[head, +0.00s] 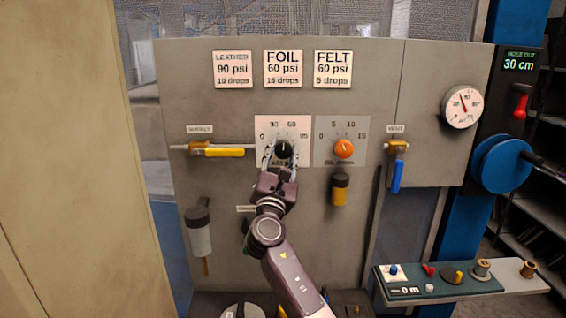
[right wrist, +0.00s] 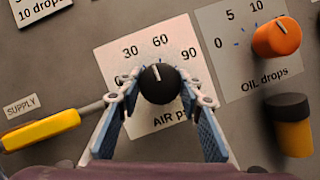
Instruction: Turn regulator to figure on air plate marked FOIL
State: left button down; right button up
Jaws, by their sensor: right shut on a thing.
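The FOIL plate (head: 283,69) reads 60 psi, 15 drops. It hangs between the LEATHER plate (head: 233,69), 90 psi, and the FELT plate (head: 332,69), 60 psi. The air regulator is a black knob (head: 284,149) on a pale dial plate (head: 299,127) marked 0, 30, 60, 90. In the right wrist view, the knob (right wrist: 161,86) has a white pointer line pointing up, close to the 60 and slightly left of it. My right gripper (head: 281,160) is shut on the knob, its fingers on either side. My left gripper is not in view.
An orange oil drops knob (head: 344,149) sits right of the regulator. A yellow supply lever (head: 218,151) lies horizontal at left; a blue vent lever (head: 397,175) hangs down. A round gauge (head: 462,107) with a red needle is at right. A shelf (head: 460,280) holds small parts.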

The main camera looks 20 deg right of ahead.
jog(key=shift+f+m+g+h+b, duration=0.1)
jog(key=shift+m+g+h+b, duration=0.35)
jog(key=shift+m+b, duration=0.65)
jog(key=shift+m+g+h+b, duration=0.35)
jog(key=shift+m+g+b, duration=0.1)
jog(key=shift+m, duration=1.25)
jog(key=o, duration=1.2)
jog(key=shift+c, duration=0.2)
jog(key=shift+s+a, duration=0.15)
jog(key=v, duration=1.1)
jog(key=shift+s+a, duration=0.2)
jog(key=shift+s, duration=0.05)
jog(key=shift+f, duration=0.1)
